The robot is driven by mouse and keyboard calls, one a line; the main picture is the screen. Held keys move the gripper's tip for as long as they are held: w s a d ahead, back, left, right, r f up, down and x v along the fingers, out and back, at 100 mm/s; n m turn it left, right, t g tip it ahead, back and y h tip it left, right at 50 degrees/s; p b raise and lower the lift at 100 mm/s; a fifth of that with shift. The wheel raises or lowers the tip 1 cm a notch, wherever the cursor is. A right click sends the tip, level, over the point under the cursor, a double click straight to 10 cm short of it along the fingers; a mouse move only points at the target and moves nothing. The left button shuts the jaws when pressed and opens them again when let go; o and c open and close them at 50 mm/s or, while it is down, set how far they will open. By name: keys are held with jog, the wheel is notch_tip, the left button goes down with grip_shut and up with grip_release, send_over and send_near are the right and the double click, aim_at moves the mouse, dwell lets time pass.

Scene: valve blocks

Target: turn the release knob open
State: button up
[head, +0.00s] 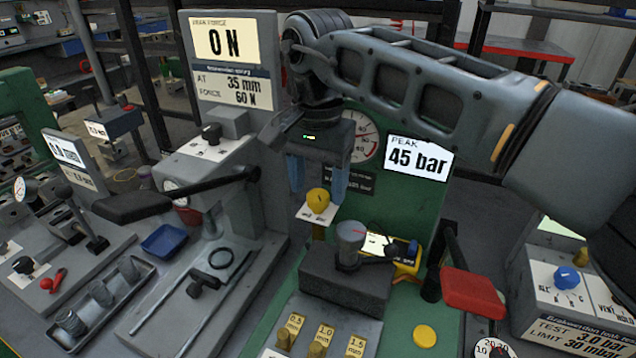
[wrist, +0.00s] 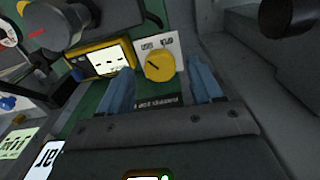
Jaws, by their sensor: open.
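A round yellow knob (head: 318,199) sits on a white label plate at the foot of the green panel; I take it as the release knob. In the wrist view the yellow knob (wrist: 159,68) has a short dark pointer line, and the small words on its plate appear upside down. My gripper (head: 315,188) points down, with its blue fingers apart just above the knob. In the wrist view the gripper's fingertips (wrist: 158,75) lie either side of the knob, with gaps showing. No contact is visible.
A yellow meter (head: 406,262) and a dark block (head: 345,280) with a grey cylinder stand close by the knob. A red-handled lever (head: 472,292) is at right. A black lever (head: 135,205) is at left. A display (head: 418,160) reads 45 bar.

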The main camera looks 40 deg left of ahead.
jog(key=shift+f, duration=0.6)
jog(key=c, duration=1.1)
